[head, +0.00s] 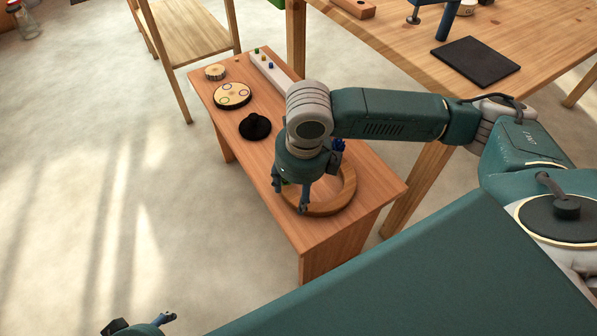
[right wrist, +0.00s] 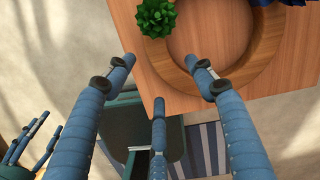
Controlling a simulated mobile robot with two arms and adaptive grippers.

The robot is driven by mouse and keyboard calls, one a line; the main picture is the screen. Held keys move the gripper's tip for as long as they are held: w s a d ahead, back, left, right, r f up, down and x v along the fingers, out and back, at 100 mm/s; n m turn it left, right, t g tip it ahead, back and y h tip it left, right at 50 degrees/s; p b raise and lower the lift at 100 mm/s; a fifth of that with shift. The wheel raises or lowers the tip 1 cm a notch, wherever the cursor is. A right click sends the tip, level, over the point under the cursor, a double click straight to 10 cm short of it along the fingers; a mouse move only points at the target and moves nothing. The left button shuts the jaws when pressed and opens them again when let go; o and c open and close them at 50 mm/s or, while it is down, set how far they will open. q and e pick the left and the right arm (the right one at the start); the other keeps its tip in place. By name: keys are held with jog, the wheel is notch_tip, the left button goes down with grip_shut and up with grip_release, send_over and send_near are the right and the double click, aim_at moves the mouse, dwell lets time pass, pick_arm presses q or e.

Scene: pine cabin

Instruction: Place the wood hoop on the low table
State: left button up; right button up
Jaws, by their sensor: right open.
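The wood hoop (head: 333,207) lies flat on the near end of the low table (head: 372,195), partly hidden behind my right arm in the head view. In the right wrist view the hoop (right wrist: 262,72) shows at upper right as a wide ring with bare table inside. My right gripper (head: 290,196) is over the table's left edge beside the hoop, pointing down.
A green plant (right wrist: 156,17) stands beside the hoop. A blue object (head: 338,147) is behind it. Farther along the table are a black cone-like object (head: 255,127), a round board with rings (head: 232,95), a wood slice (head: 215,72) and a white peg strip (head: 268,70). A taller table (head: 400,60) stands right.

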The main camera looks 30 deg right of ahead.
pick_arm(q)
notch_tip(320, 180, down, 9)
jog(key=p, duration=0.2)
jog(key=shift+w+g, duration=0.15)
jog(key=shift+g, duration=0.15)
pick_arm(e)
notch_tip(320, 180, up, 8)
jog(key=shift+s+f, duration=0.25)
jog(key=shift+s, duration=0.2)
pick_arm(q)
jog(key=shift+d, duration=0.1)
pick_arm(e)
jog(key=shift+d, duration=0.1)
